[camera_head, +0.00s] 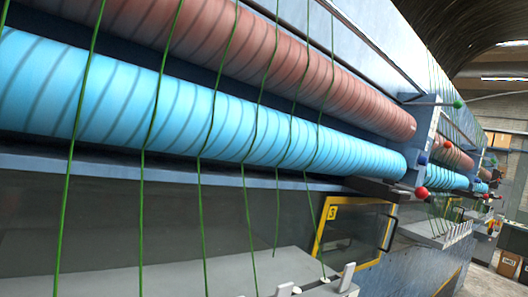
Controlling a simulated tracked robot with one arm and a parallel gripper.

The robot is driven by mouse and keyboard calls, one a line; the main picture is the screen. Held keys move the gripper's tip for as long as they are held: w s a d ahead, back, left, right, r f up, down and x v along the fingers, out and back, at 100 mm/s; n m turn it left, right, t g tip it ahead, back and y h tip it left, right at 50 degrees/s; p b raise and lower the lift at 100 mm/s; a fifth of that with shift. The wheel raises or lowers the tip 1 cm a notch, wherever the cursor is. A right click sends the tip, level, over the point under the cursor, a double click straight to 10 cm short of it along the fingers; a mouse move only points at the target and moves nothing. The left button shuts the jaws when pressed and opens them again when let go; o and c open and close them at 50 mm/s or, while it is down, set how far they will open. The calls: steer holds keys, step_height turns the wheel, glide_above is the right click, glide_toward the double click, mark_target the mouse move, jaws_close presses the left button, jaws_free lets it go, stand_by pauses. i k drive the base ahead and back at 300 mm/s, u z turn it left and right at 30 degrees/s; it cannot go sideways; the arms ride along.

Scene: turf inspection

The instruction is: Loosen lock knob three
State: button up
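A yellow label with a dark 3 (332,213) is on the yellow-framed window panel (318,245) below the rollers. I cannot tell which knob is lock knob three. No knob carries a readable number. My gripper is not in view.
A blue roller (200,110) and a reddish-brown roller (270,55) run across the machine. Several green strands (153,110) hang in front of them. A grey shelf (190,275) with pale upright tabs juts out below. More knobs and a cardboard box (509,265) are farther right.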

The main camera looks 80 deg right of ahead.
mark_target(421, 161)
steer(key=z, duration=0.45)
steer(key=i, duration=0.1)
steer(key=z, duration=2.45)
steer(key=k, duration=0.7)
steer(key=z, duration=0.25)
steer(key=i, duration=0.7)
steer(key=u, duration=0.1)
